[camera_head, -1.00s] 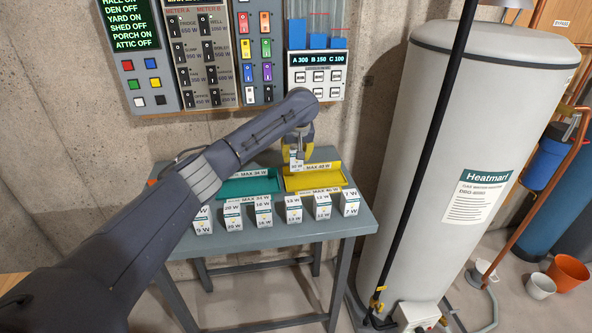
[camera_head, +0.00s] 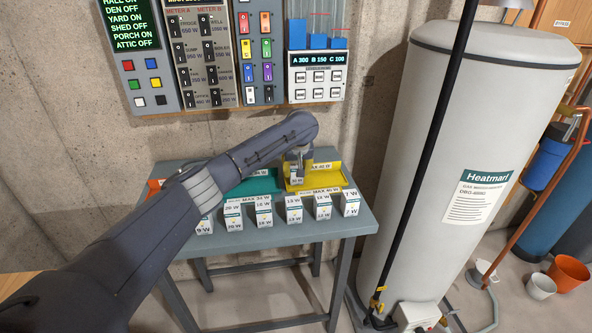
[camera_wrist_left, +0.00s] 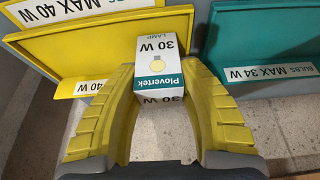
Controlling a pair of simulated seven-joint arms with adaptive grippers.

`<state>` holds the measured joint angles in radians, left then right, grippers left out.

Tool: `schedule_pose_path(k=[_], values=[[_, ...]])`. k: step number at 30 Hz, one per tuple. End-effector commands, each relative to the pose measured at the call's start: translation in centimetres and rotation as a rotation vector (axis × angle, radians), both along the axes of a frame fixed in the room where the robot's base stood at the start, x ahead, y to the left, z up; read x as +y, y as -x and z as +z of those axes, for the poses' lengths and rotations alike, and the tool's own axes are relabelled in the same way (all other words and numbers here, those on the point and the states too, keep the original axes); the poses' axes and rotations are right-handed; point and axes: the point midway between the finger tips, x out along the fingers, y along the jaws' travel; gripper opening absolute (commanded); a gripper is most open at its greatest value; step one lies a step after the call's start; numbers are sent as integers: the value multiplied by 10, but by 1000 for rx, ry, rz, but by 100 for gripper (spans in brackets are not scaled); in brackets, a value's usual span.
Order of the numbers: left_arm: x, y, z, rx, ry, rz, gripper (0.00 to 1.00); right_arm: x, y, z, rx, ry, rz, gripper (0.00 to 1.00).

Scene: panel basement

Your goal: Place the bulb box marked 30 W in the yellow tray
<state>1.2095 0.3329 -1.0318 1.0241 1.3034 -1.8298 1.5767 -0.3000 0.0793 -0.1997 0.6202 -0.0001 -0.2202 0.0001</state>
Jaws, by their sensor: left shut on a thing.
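The yellow tray (camera_head: 325,178) stands at the back right of the grey table, with a label reading MAX 40 W in the left wrist view (camera_wrist_left: 90,40). My left gripper (camera_head: 297,180) is low over the left part of this tray. Its yellow fingers (camera_wrist_left: 160,100) are shut on a white and teal bulb box (camera_wrist_left: 158,62), marked 30 W. The box is upright between the fingertips, over or in the tray; whether it touches the tray floor I cannot tell. In the head view the box (camera_head: 296,181) is small and partly hidden. My right gripper is not in view.
A teal tray (camera_head: 262,182) marked MAX 34 W stands left of the yellow one. Several other bulb boxes (camera_head: 293,208) line the front of the table (camera_head: 300,233). A black pipe (camera_head: 425,165) and a tank (camera_head: 468,120) stand to the right.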

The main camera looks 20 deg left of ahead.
Motion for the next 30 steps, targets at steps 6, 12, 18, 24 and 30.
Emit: schedule_pose_path(k=[6,12,18,24,30], values=[[0,0,-3,-1,0,0,43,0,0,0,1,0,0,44],[0,0,-3,0,0,0,59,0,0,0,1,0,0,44],[0,0,-2,0,0,0,59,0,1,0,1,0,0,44],[-3,4,13,-2,1,-2,59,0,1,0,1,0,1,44],[-8,16,46,-3,0,-3,59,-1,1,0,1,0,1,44]])
